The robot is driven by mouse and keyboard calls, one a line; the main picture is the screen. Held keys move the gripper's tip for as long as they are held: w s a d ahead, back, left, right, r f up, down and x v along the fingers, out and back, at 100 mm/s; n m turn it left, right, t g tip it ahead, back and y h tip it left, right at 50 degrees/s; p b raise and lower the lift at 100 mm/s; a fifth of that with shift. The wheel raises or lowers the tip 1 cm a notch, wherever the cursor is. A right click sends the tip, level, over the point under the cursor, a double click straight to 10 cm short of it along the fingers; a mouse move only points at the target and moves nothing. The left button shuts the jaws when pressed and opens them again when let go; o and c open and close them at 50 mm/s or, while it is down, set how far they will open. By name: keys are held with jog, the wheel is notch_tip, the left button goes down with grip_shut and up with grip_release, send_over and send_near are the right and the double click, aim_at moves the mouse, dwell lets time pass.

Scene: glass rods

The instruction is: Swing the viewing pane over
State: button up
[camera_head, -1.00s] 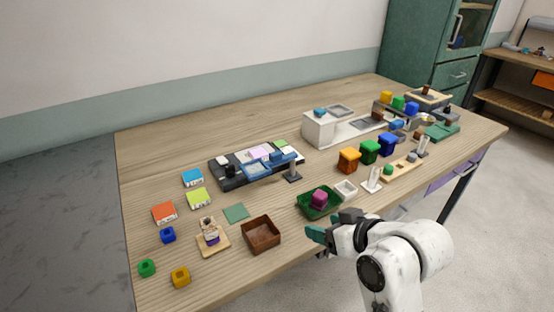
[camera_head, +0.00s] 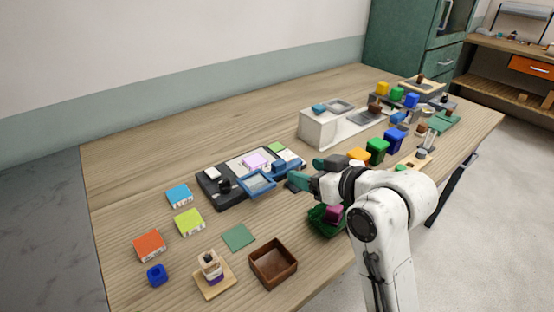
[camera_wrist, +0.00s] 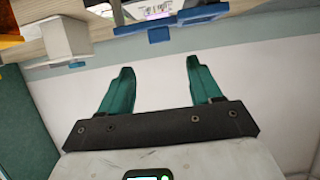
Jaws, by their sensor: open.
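The viewing pane (camera_head: 257,184) is a blue-framed pane on an arm, over the front edge of a dark tray (camera_head: 222,200) in the head view. A blue block (camera_head: 279,167) sits at its right end. My gripper (camera_head: 296,180) has teal fingers and is just right of the pane, by its support side; my gripper and arm hide the support post. In the wrist view the two fingers (camera_wrist: 157,68) are spread with nothing between them. Blue parts, likely of the pane (camera_wrist: 202,14), show beyond the fingertips, apart from them.
A lilac block (camera_head: 256,161) and other small blocks lie on the tray. A green bin (camera_head: 323,222) is under my arm. A brown box (camera_head: 273,264) and a green mat (camera_head: 238,237) are in front. A white housing (camera_head: 318,127) stands behind. The table's back left is clear.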

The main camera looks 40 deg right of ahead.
aim_at(280, 163)
jog(key=x, duration=1)
jog(key=shift+f, duration=0.1)
grip_shut()
dwell(0.3)
